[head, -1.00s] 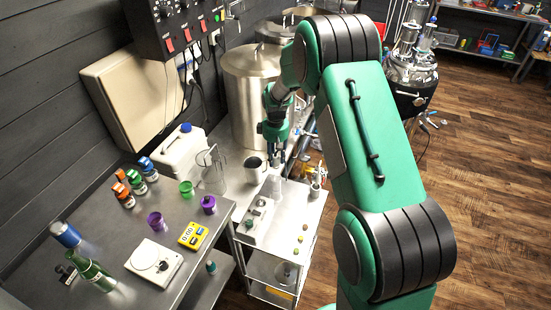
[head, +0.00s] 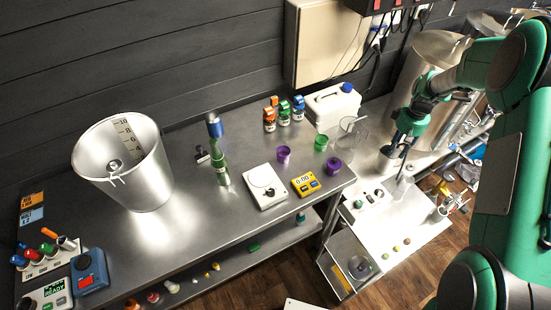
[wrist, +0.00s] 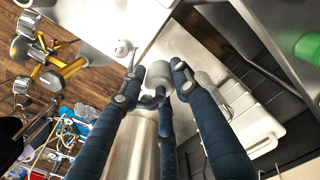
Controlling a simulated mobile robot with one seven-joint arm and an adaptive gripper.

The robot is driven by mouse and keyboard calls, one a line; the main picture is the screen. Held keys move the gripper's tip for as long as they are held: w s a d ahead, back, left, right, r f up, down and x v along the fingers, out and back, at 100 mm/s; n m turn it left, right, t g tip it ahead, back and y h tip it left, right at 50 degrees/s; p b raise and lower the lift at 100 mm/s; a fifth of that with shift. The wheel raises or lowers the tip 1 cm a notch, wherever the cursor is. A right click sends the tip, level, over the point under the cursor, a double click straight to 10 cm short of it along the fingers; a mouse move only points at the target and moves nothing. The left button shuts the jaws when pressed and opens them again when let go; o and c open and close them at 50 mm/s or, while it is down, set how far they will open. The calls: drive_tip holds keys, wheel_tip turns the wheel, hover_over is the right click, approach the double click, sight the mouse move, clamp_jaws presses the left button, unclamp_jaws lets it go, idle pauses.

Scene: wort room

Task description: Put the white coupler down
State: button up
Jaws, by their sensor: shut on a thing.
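In the head view the held piece is too small and covered to make out. I cannot tell whether it touches anything below.
A tall steel pot (head: 425,62) stands behind my gripper. The steel bench (head: 225,215) holds a bucket (head: 122,165).

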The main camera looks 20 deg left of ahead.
drive_tip(key=s+a+r+n, duration=0.15)
drive_tip(key=a+n, duration=0.25)
drive_tip(key=a, duration=2.4)
drive_tip(key=s+a+r+n, duration=0.1)
drive_tip(key=s+a, duration=0.3)
drive_tip(key=a, duration=0.4)
drive_tip(key=s+a+r+n+b, duration=0.1)
drive_tip(key=s+a, duration=0.3)
drive_tip(key=a, duration=0.5)
drive_tip(key=s+a+r+n, duration=0.1)
drive_tip(key=s+a+n, duration=0.1)
drive_tip(key=a, duration=0.7)
drive_tip(key=shift+s+a+n+b, duration=0.2)
drive_tip(key=shift+s+n+b, duration=0.15)
drive_tip(key=shift+s, duration=0.55)
drive_tip(key=shift+f+b, duration=0.55)
drive_tip(key=shift+f, duration=2.55)
drive_tip(key=shift+f+b, duration=0.35)
drive_tip(key=shift+f, duration=1.55)
